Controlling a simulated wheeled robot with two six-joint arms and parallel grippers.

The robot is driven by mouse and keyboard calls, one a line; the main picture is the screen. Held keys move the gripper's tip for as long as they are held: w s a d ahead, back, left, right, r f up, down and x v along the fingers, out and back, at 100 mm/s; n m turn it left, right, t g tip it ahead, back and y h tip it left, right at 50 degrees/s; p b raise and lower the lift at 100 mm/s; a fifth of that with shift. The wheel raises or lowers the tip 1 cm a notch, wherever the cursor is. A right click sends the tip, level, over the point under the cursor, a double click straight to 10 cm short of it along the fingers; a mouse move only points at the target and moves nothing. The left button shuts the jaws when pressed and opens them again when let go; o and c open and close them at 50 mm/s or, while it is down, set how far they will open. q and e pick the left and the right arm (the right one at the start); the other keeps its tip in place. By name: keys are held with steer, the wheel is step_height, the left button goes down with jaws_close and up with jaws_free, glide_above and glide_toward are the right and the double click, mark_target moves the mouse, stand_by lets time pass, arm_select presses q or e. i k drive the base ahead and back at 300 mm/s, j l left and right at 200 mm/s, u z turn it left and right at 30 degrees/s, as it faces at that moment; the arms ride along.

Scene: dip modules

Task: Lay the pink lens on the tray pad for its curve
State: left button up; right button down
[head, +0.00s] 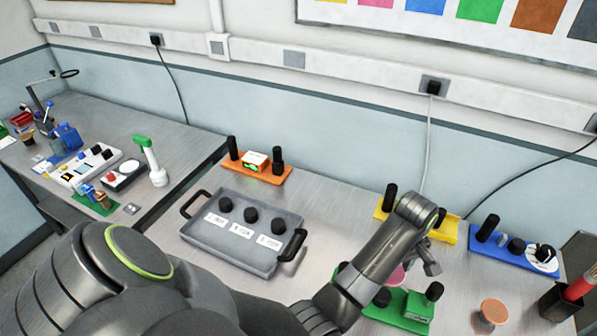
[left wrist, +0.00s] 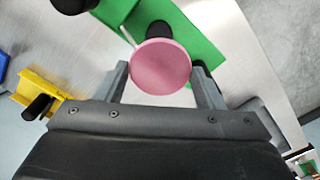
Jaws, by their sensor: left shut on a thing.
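The pink lens (left wrist: 160,66) is a round disc held between the two fingers of my left gripper (left wrist: 162,84), which is shut on it. In the head view only a pink sliver of the lens (head: 397,277) shows beside my forearm, above the green module (head: 412,309); my left gripper is mostly hidden there. The grey tray (head: 193,232) with two black handles stands left of my forearm. Three round black pads (head: 250,214) sit in it in a row, each with a white label in front; the label text is too small to read. My right gripper is not in view.
An orange module (head: 270,173) stands behind the tray. A yellow module (head: 447,231) and a blue module (head: 510,256) stand at the right. An orange-brown disc (head: 493,311) and a dark pen cup (head: 560,305) are at the front right. Bench between tray and yellow module is clear.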

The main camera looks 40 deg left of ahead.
mark_target(280, 221)
steer(key=j, duration=1.65)
steer(key=i+j+z, duration=0.1)
steer(key=i+j, duration=0.05)
steer(key=j, duration=0.05)
